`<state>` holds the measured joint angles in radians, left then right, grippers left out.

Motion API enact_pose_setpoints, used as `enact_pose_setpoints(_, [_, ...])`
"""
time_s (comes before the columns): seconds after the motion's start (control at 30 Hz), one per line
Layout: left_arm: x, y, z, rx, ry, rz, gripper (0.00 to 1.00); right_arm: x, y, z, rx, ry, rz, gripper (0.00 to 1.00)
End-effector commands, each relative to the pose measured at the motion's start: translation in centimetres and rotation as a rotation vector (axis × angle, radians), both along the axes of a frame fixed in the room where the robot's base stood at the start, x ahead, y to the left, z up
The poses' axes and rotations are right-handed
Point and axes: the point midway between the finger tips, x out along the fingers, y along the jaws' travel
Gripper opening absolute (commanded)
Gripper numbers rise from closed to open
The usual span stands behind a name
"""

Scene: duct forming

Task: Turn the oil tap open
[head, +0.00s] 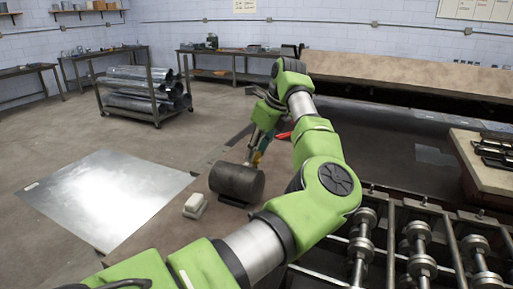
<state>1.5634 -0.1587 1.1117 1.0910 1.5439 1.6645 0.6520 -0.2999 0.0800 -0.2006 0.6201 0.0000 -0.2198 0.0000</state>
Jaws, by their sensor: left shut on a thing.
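My left gripper (259,150) points down at the end of my green arm, in the middle of the head view. It is shut on a small part that I take to be the oil tap (257,158), which shows as a yellowish bit just above the far right end of a dark cylinder (232,181). A small red piece (283,135) shows just right of the gripper; I cannot tell if it belongs to the tap. The fingers hide most of the tap, so its turn angle cannot be read. My right gripper is not in view.
A small pale block (195,205) lies left of the cylinder. A shiny metal sheet (105,197) lies farther left. A roller machine (420,245) fills the lower right. A cart of metal ducts (145,95) stands behind on open floor.

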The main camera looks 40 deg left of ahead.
Motion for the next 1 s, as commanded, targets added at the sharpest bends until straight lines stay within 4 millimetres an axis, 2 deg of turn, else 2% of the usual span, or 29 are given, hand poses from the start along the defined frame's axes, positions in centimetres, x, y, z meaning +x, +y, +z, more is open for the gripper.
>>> enact_pose_setpoints(0.1, [0.1, 0.0, 0.4, -0.001, -0.001, 0.083, 0.09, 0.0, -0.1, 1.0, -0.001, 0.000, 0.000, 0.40])
enact_pose_setpoints(0.4, [0.3, 0.0, 0.3, 0.000, -0.004, 0.237, 0.09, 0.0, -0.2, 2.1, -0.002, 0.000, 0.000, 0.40])
enact_pose_setpoints(1.0, [0.3, 0.0, 0.2, 0.000, -0.006, 0.294, 0.09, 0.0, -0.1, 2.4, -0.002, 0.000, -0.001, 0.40])
